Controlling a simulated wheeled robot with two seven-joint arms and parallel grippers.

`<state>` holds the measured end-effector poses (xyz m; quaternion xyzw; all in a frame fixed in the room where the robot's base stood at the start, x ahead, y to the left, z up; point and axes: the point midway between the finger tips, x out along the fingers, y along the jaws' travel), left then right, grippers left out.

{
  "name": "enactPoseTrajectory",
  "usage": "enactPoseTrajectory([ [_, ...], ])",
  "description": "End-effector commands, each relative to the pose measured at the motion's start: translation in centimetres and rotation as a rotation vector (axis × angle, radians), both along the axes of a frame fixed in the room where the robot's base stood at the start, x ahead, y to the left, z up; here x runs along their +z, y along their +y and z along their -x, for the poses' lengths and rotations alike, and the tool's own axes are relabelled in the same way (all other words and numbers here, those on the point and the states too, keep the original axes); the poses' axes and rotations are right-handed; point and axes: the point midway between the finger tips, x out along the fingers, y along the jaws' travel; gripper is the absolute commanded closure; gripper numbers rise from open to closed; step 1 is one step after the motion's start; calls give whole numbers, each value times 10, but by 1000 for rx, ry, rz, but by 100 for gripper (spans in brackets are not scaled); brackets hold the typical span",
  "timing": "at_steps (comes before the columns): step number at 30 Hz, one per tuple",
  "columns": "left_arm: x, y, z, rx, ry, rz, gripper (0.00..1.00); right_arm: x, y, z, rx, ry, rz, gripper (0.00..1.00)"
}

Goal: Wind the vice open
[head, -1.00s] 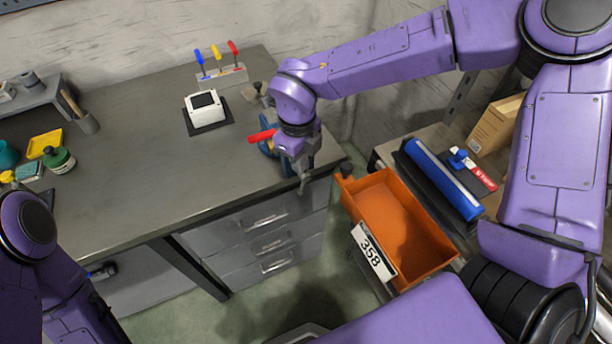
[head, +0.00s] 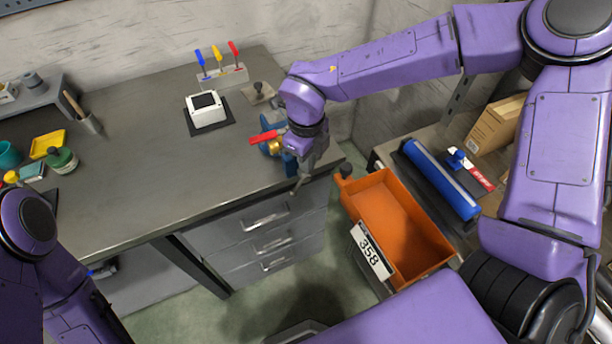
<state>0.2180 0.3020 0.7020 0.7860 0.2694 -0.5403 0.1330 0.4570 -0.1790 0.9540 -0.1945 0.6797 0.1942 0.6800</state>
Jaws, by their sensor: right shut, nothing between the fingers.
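The blue vice (head: 268,124) stands at the right front corner of the grey workbench, mostly hidden behind my right gripper and wrist. A brass-coloured part (head: 274,146) of it shows beside my wrist. A red bar (head: 263,138) juts out to the left, next to the vice. My right gripper (head: 297,187) points down in front of the vice at the bench's front edge, shut and empty. I cannot tell whether it touches the vice or its handle. My left arm shows at the lower left, but its gripper is out of view.
A white boxed device (head: 206,110) on a dark mat and a rack of coloured-handled tools (head: 222,76) stand at the back. An orange bin (head: 405,222) labelled 358 is right of the bench. The bench's middle (head: 170,180) is clear.

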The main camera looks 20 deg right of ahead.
Motion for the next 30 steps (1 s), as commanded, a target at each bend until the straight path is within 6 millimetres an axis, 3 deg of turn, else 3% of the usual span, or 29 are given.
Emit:
enactPoseTrajectory([
  [30,6,0,0,0,0,0,80,-10,-14,-2,1,-3,1,100],
])
